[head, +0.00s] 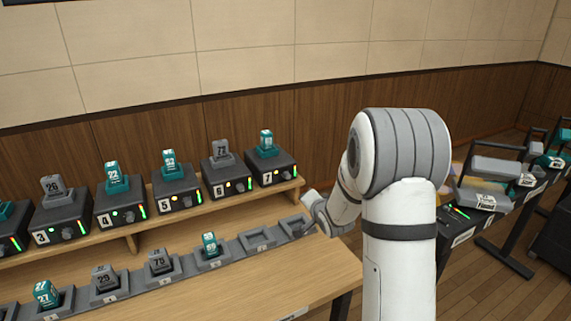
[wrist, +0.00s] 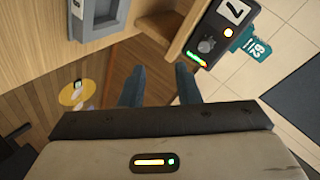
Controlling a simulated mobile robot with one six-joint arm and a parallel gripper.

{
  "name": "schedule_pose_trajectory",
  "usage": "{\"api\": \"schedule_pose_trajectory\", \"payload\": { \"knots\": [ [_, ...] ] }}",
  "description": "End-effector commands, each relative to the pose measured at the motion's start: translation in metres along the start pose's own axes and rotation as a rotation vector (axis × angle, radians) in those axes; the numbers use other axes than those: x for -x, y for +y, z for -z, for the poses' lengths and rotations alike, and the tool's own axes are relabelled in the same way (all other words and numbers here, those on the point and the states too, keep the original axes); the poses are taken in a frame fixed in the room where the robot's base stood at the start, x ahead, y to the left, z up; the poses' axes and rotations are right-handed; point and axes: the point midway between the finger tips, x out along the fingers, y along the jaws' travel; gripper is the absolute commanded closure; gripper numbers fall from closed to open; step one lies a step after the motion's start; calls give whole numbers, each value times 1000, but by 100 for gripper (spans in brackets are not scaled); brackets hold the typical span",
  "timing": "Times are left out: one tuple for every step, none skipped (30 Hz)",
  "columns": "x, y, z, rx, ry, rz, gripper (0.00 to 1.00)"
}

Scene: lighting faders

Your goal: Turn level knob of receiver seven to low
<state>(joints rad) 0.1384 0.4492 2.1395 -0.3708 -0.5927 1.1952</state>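Receiver seven (head: 263,172) is a black box labelled 7 at the right end of the raised shelf row, with a teal pack on top. In the wrist view receiver seven (wrist: 222,20) appears turned, at upper right. Its round grey level knob (wrist: 206,46) sits between an orange light and a lit level bar of green and red. The direction the knob points is too small to read. My gripper (wrist: 158,84) is open and empty, its two dark fingers apart. It is clear of the knob, which lies beyond the right finger in the picture.
More numbered receivers (head: 180,193) stand left along the wooden shelf (head: 133,236). Below, a row of grey holders (head: 216,262) on the desk carries several packs; two holders at the right are empty. A second bench (head: 480,240) with equipment stands at right.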

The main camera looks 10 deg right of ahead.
Motion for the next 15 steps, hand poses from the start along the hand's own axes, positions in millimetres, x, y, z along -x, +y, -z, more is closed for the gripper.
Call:
{"api": "schedule_pose_trajectory", "payload": {
  "knots": [
    [-10,-11,8,-75,3,66,70],
    [-16,-15,10,-122,5,113,70],
    [-23,-18,12,-183,3,170,70],
    [-28,-21,12,-226,-1,212,70],
    [-31,-23,13,-268,-7,252,70],
    [-35,-26,13,-320,-17,301,70],
    [-37,-27,12,-355,-26,334,70],
    [-38,-28,12,-387,-34,364,70],
    [-40,-29,12,-424,-45,399,70],
    [-40,-30,12,-448,-53,422,70],
    [-41,-30,11,-470,-60,440,70],
    [-41,-30,11,-491,-67,461,70],
    [-42,-30,10,-504,-72,472,70],
    [-43,-31,10,-513,-76,482,70],
    [-44,-32,10,-522,-80,491,70]
  ]
}}
